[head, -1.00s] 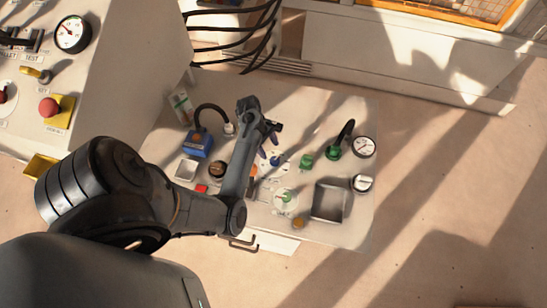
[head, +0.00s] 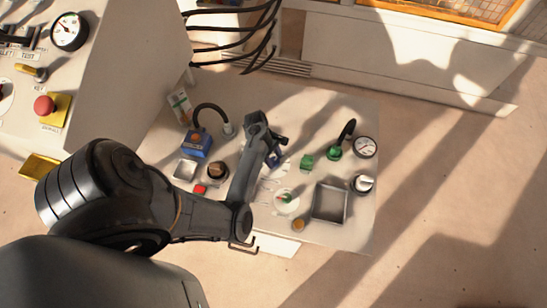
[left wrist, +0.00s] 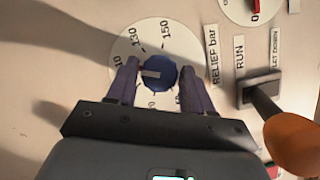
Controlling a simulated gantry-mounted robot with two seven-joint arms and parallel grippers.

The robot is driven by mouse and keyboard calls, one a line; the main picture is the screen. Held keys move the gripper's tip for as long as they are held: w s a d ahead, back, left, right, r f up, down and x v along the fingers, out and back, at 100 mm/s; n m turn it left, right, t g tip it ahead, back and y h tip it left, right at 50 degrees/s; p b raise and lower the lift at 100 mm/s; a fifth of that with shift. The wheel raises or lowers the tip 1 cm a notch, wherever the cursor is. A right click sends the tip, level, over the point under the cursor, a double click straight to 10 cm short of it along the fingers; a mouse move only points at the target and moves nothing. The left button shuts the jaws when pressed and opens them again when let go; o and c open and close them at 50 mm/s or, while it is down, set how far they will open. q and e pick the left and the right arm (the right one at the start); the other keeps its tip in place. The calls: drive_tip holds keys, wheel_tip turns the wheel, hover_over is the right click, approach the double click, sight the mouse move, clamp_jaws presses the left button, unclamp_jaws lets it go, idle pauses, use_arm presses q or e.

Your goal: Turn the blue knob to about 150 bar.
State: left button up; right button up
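The blue knob (left wrist: 161,74) sits in the middle of a white round dial (left wrist: 165,28) in the left wrist view. The dial shows 130 and 150 along its top, beside a "RELIEF bar" label (left wrist: 213,56). The white mark on the knob points left, towards the side of the partly covered 110; the exact reading is hard to tell. My left gripper (left wrist: 160,76) has one purple finger on each side of the knob, close against it, and looks shut on it. In the head view the left gripper (head: 274,159) hides most of the knob. My right gripper is not in view.
Near the knob are a black lever (left wrist: 262,92) with an orange end, a green block (head: 307,161), a green-pointer dial (head: 286,201) and a metal tray (head: 330,203). A round gauge (head: 364,147) stands at the panel's right. A blue box (head: 197,144) is at the left.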

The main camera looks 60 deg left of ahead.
use_arm(q)
drive_tip(key=c, duration=0.6)
drive_tip(key=shift+r+m+g+p, duration=0.3)
drive_tip(key=shift+m+g+p, duration=0.2)
drive_tip(key=shift+m+p, duration=0.95)
drive_tip(key=shift+c, duration=0.3)
drive_tip(key=m+g+p, duration=0.1)
drive_tip(key=m+p, duration=0.2)
drive_tip(key=shift+w+a, duration=0.1)
drive_tip(key=m+g+p, duration=0.1)
drive_tip(key=m, duration=0.2)
drive_tip(key=shift+w+f, duration=0.1)
drive_tip(key=shift+m+g+p, duration=0.7)
drive_tip(key=shift+m, duration=0.55)
drive_tip(key=m+g+y+p, duration=0.1)
drive_tip(key=m, duration=0.3)
drive_tip(key=shift+w+f, duration=0.1)
drive_tip(key=shift+w, duration=0.05)
drive_tip(key=shift+d+m+y, duration=0.2)
drive_tip(key=shift+m+y, duration=0.2)
drive_tip(key=shift+m, duration=0.7)
drive_tip(key=shift+f, duration=0.1)
drive_tip(key=shift+g, duration=0.3)
